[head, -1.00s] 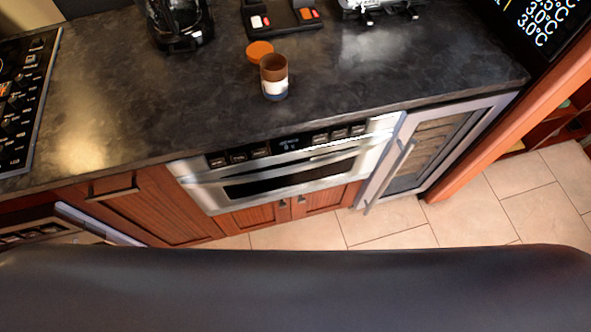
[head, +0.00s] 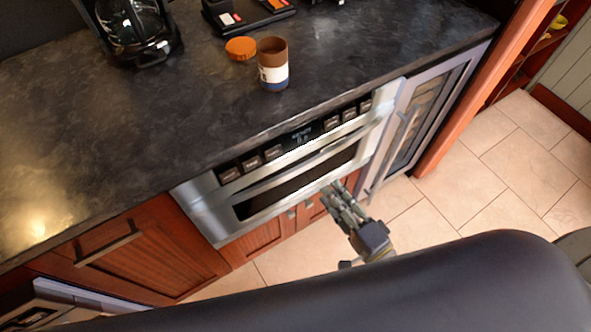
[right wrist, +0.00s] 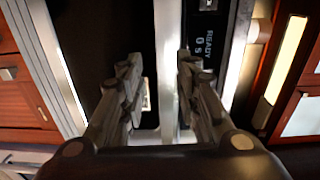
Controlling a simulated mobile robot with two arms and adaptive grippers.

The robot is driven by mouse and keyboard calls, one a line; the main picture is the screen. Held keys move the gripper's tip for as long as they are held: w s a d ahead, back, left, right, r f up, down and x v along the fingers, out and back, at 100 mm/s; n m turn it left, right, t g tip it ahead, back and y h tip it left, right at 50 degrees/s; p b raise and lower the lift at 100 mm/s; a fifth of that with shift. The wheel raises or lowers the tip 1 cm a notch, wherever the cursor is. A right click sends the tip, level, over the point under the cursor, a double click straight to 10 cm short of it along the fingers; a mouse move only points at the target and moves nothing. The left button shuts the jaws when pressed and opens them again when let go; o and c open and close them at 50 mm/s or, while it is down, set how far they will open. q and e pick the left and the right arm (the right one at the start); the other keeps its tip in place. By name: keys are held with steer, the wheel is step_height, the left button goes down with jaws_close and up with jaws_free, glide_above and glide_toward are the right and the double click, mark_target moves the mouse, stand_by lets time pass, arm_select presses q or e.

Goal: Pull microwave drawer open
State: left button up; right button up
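The microwave drawer (head: 208,208) is a stainless steel unit with a dark window, set under the countertop. Its front looks flush, with no visible gap. Its long steel handle (head: 292,171) runs across the front below the display. My right gripper (head: 331,188) is in front of the lower right part of the drawer. In the right wrist view the fingers of my right gripper (right wrist: 160,65) are apart, and a bright steel bar (right wrist: 168,55) shows between them. I cannot tell whether they touch it. My left gripper is out of view.
The dark countertop (head: 130,140) juts over the drawer and holds a coffee maker (head: 137,30), an open jar (head: 272,65) and an orange lid (head: 240,48). A glass-door cooler (head: 420,120) stands right of the drawer. Tiled floor (head: 500,180) is clear at right.

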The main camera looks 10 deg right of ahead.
mark_target(311, 165)
steer(key=x, duration=0.6)
steer(key=r+p+x, duration=0.1)
steer(key=x, duration=0.2)
steer(key=shift+w, duration=0.25)
steer(key=shift+w+a+f, duration=0.1)
steer(key=shift+w+a, duration=0.2)
steer(key=shift+w, duration=0.3)
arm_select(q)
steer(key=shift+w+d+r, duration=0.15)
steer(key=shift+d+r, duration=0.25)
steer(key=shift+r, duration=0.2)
arm_select(e)
jaws_close()
